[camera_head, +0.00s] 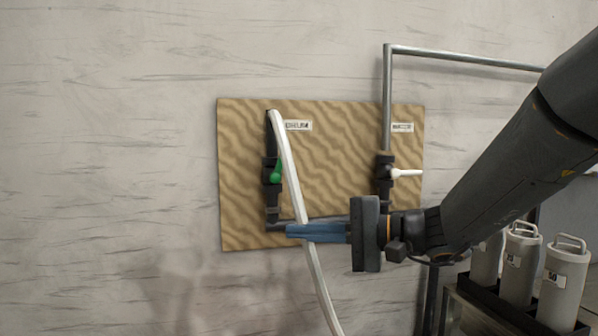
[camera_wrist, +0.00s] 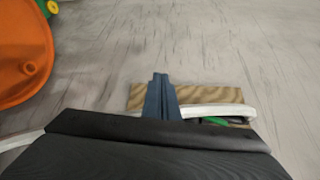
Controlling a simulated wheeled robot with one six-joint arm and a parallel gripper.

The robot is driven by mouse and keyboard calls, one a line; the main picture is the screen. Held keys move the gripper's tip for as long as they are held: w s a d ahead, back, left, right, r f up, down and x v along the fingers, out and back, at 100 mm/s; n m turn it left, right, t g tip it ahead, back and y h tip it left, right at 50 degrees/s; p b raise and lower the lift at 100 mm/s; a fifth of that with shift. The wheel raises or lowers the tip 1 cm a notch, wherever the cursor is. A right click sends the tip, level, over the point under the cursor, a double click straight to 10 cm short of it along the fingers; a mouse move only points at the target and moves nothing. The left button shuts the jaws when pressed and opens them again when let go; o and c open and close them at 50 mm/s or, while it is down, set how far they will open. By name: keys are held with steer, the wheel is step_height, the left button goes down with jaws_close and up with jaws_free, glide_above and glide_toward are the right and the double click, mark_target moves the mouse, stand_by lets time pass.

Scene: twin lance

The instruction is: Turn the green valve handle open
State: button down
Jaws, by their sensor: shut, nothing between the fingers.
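The green valve handle (camera_head: 275,176) sits on a black valve on the left of a wooden board in the head view. A white hose runs down in front of it and partly hides it. A bit of green also shows at the board in the wrist view (camera_wrist: 213,121), close to the white hose. My gripper (camera_head: 290,231) has blue fingers, shut and empty. In the head view its tips lie below and a little right of the green handle, overlapping the hose. In the wrist view the fingers (camera_wrist: 160,77) point past the board. Contact with the hose cannot be told.
The white hose (camera_head: 291,172) hangs down past the wooden board (camera_head: 336,124). A second valve with a white handle (camera_head: 407,173) is at right under a metal pipe (camera_head: 388,98). Grey canisters (camera_head: 565,275) stand lower right. An orange object (camera_wrist: 22,50) is in the wrist view.

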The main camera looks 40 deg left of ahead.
steer(key=w+d+r+m+t+y+p, duration=0.2)
steer(key=w+d+r+m+t+y, duration=0.2)
steer(key=w+r+m+t, duration=0.6)
steer(key=n+g+p, duration=0.2)
steer(key=n+p, duration=0.1)
steer(key=p, duration=0.2)
glide_toward(280, 162)
steer(key=w+a+r, duration=0.2)
steer(key=w+a, duration=0.2)
steer(key=shift+s+a+r+p, duration=0.2)
steer(key=shift+a+r+p, duration=0.1)
steer(key=shift+a, duration=0.25)
